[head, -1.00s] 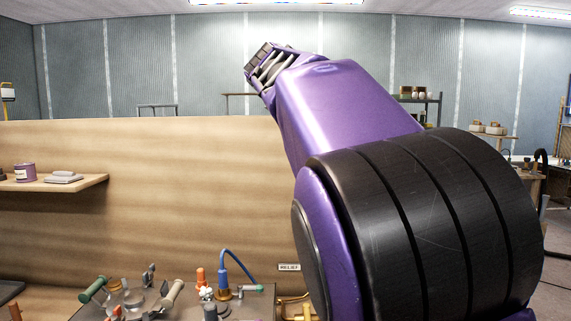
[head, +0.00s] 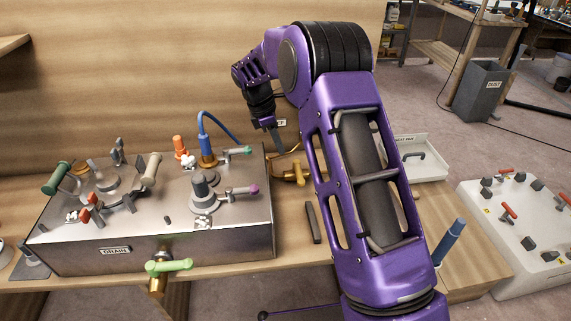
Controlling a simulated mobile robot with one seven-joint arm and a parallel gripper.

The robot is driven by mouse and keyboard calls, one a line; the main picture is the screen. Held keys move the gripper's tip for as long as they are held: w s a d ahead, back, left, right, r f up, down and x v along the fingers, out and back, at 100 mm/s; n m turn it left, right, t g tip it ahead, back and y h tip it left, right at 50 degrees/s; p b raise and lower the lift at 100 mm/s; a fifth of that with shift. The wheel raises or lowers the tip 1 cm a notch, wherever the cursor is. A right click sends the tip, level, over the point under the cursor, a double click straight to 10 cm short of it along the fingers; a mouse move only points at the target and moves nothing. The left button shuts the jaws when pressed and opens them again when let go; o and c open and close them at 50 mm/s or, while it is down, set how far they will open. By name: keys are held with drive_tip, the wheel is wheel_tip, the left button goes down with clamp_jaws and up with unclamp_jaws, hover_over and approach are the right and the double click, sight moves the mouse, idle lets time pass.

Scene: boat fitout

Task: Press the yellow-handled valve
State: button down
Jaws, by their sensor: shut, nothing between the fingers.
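The yellow-handled valve (head: 299,172) stands on the wooden bench just right of the steel box. It has a brass body, and its yellow handle faces the front. My gripper (head: 278,145) comes down from above, pointing downward, with its tip just above and left of the valve in the picture. Its fingers look closed together and hold nothing. I cannot tell whether the tip touches the valve body behind the handle. My arm stands just to the right of the valve.
The steel box (head: 190,238) carries several valves and levers, with a blue hose (head: 201,125) at its back. A green-handled valve (head: 168,266) sticks out in front. A dark bar (head: 313,222) lies right of the box. A white tray (head: 425,160) and white panel (head: 515,230) are farther right.

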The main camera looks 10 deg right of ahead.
sight(299, 174)
drive_tip(key=shift+s, duration=0.1)
drive_tip(key=b+x, duration=0.1)
drive_tip(key=x, duration=0.9)
